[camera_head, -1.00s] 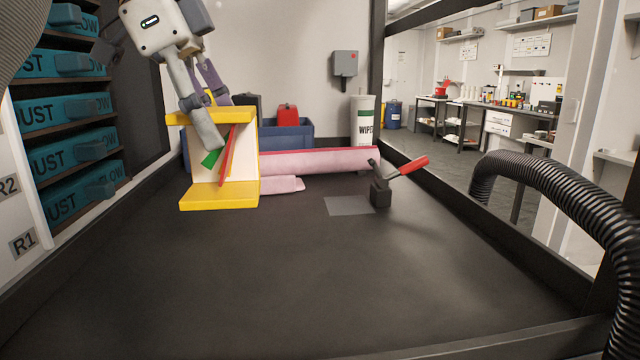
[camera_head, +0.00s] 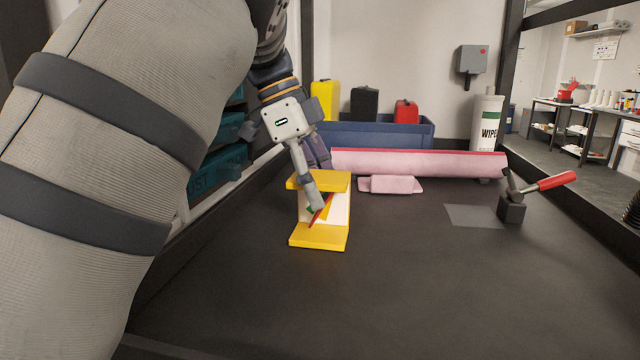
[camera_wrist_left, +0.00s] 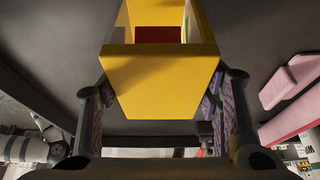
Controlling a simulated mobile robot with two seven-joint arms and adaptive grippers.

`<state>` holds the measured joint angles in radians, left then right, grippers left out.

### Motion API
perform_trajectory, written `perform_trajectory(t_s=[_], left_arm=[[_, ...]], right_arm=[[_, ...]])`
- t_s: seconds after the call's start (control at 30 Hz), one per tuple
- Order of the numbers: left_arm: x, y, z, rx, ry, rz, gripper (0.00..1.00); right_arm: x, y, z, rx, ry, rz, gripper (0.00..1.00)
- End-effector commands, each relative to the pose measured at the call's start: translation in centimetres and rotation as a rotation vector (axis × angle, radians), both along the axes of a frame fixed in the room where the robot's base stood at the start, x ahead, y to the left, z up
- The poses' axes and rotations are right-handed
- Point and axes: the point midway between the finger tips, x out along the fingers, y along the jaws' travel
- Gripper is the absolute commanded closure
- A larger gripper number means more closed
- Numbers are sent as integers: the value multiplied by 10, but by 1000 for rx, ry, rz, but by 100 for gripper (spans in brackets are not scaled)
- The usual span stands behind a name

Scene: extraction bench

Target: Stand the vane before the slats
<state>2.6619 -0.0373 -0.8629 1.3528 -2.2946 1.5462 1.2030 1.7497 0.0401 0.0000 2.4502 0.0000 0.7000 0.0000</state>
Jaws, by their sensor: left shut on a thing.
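The vane is a yellow frame (camera_head: 318,238) with a pale back panel and red and green pointers inside, upright near the left side of the dark bench. My left gripper (camera_head: 318,188) reaches down from above and is shut on its top plate. In the left wrist view, the yellow plate (camera_wrist_left: 162,82) lies between the fingers of the gripper (camera_wrist_left: 160,100). I cannot tell whether the vane's base touches the bench. My right gripper is out of view.
A pink roll (camera_head: 420,163) and small pink block (camera_head: 390,184) lie behind the vane. A blue bin (camera_head: 375,133) stands at the back. A red-handled lever (camera_head: 512,208) is right, beside a grey patch (camera_head: 472,216). The bench's middle and front are clear.

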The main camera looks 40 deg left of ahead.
Motion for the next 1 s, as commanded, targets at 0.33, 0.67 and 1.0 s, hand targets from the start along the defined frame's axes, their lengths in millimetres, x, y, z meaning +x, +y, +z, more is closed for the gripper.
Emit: perform_trajectory(t_s=[0.33, 0.67, 1.0], left_arm=[[0, 0, -1, 0, 1, 0, 22], [-5, 11, 30, 3, -3, -1, 22], [-19, 37, 100, 0, 1, 0, 22]], right_arm=[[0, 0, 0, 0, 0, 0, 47], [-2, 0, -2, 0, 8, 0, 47], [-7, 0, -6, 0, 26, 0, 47]])
